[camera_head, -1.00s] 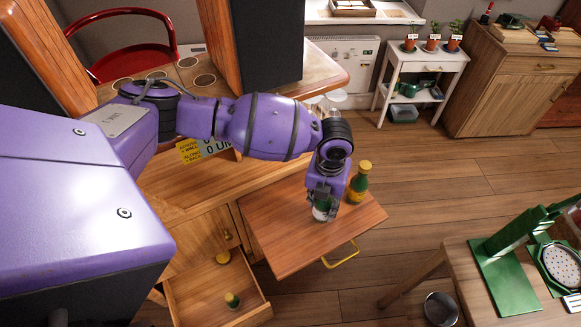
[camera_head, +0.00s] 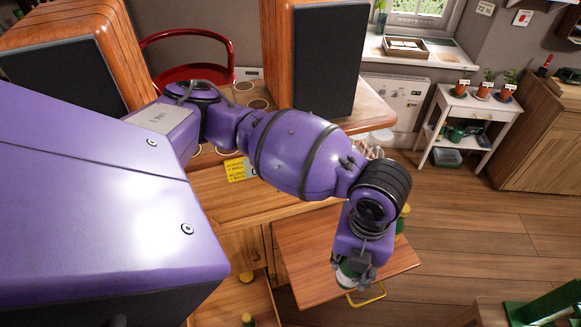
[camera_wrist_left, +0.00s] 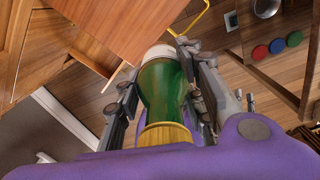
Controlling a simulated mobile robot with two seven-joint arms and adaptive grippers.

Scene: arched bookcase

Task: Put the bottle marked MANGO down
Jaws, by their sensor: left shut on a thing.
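My left gripper (camera_head: 354,274) is shut on a green bottle (camera_head: 345,273) with a pale band and a gold cap. In the left wrist view the bottle (camera_wrist_left: 163,88) sits between both fingers, cap towards the camera. No name on it can be read. The head view shows it by the handle-side edge of the pull-out wooden board (camera_head: 307,262). In the wrist view the board (camera_wrist_left: 92,38) lies beside the bottle, with floor behind; its height is unclear. Another yellow-capped bottle (camera_head: 404,212) is mostly hidden behind my gripper. My right gripper is not in view.
The board has a yellow handle (camera_head: 367,296) at its front; its left part is bare. An open drawer (camera_head: 222,305) at the lower left holds yellow-capped items. A desk with dark-fronted speakers (camera_head: 325,60) stands behind. A white plant stand (camera_head: 462,107) is at the right.

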